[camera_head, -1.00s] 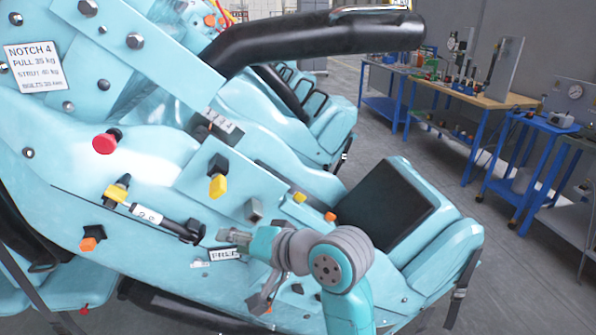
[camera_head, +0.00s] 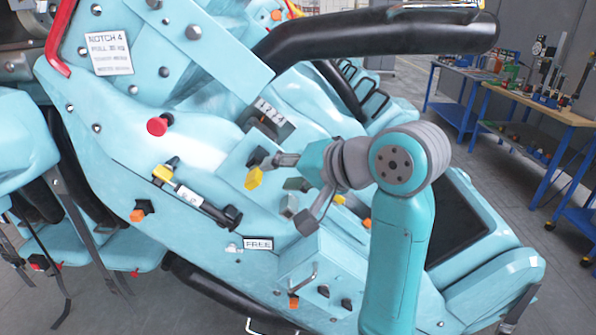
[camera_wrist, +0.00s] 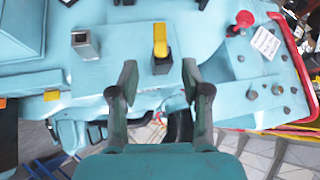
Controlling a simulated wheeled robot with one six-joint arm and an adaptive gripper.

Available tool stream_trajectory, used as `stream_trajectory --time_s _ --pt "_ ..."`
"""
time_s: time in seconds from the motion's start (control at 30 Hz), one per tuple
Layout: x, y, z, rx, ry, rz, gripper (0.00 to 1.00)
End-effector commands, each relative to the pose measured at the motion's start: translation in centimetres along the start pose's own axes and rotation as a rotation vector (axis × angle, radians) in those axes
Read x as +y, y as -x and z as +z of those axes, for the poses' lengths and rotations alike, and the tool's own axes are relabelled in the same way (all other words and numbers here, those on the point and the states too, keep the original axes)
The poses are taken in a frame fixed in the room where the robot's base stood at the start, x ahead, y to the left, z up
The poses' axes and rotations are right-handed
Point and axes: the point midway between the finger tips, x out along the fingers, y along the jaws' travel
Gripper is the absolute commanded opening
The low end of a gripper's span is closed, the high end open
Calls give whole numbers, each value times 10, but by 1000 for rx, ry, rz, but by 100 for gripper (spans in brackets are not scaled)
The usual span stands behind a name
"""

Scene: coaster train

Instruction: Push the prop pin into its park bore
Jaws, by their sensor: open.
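A yellow-ended handle on a black base (camera_head: 254,178) stands on a light blue raised block; it also shows in the wrist view (camera_wrist: 160,40). A second yellow-ended fitting (camera_head: 163,174) sits at the upper end of a short black strut (camera_head: 215,208). I cannot tell which of them is the prop pin. A grey square fitting (camera_head: 289,206) stands right of the first handle, also in the wrist view (camera_wrist: 85,45); no park bore can be made out for certain. My gripper (camera_head: 292,190) is open and empty, its fingers (camera_wrist: 158,85) pointing at the yellow handle, apart from it.
A thick black bar (camera_head: 370,35) crosses above my arm. A red knob (camera_head: 157,126), a "FREE" label (camera_head: 258,244) and a "NOTCH 4" plate (camera_head: 109,52) are on the blue car side. Workbenches (camera_head: 530,105) stand at the back right.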

Motion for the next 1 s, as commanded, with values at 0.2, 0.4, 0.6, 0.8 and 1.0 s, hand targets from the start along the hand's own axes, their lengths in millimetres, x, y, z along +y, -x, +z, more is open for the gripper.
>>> stream_trajectory --time_s 0.2,0.4,0.6,0.8,1.0 --pt "0 -37 1 -3 0 1 48" --pt "0 -60 0 -1 0 0 48" --pt "0 -69 0 1 1 1 48" --pt "0 -69 0 1 1 1 48" --pt "0 -69 0 1 1 1 13"
